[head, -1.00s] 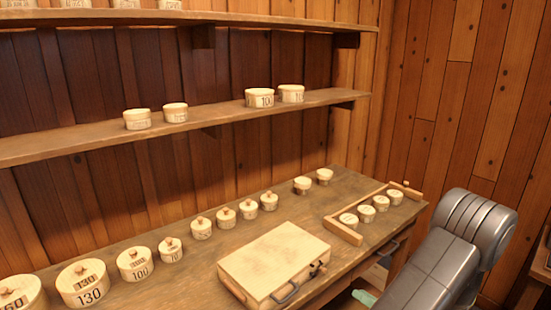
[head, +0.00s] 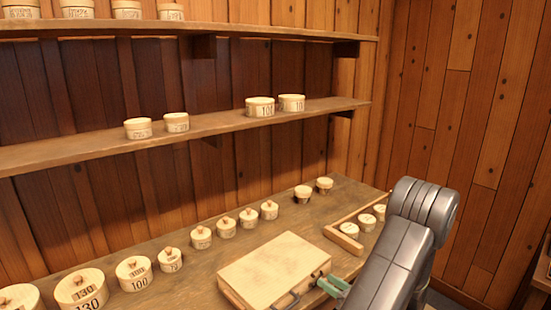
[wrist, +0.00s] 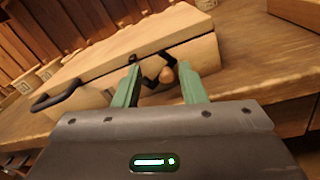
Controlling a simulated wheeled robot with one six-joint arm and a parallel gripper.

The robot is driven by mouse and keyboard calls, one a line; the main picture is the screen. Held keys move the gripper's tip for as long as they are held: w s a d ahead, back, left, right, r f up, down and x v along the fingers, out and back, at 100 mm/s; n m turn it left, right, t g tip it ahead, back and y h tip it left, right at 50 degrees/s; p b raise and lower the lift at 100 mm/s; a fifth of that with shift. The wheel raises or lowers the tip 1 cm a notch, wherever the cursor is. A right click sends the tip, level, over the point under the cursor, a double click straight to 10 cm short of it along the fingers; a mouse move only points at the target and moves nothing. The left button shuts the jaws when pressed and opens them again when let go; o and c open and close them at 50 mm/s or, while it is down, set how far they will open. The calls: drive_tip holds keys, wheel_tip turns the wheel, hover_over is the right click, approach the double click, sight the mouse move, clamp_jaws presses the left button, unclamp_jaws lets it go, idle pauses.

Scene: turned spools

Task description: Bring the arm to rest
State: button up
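My gripper (head: 334,285) has green fingers and sits at the front right corner of the pale wooden case (head: 270,268) on the bench. In the wrist view my gripper (wrist: 160,67) is open, its two fingers apart. My grey arm reaches in from the lower right of the head view and hides part of the bench.
Several lidded round boxes (head: 133,272) line the bench's back edge. A wooden rack (head: 350,243) with small round boxes stands right of the case, partly behind my arm. Two shelves (head: 230,118) with more boxes run along the wall. The air above the case is clear.

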drive_tip(key=n, duration=0.1)
drive_tip(key=n+b, duration=0.1)
drive_tip(key=n, duration=0.1)
drive_tip(key=shift+s+a+r+n+b, duration=0.2)
drive_tip(key=shift+s+r+n+b, duration=0.05)
drive_tip(key=shift+r+n+b, duration=0.1)
drive_tip(key=n, duration=0.1)
drive_tip(key=n+b, duration=0.2)
drive_tip(key=shift+s+a+r, duration=0.2)
drive_tip(key=shift+s+a, duration=0.1)
drive_tip(key=v, duration=0.7)
drive_tip(key=shift+r, duration=0.2)
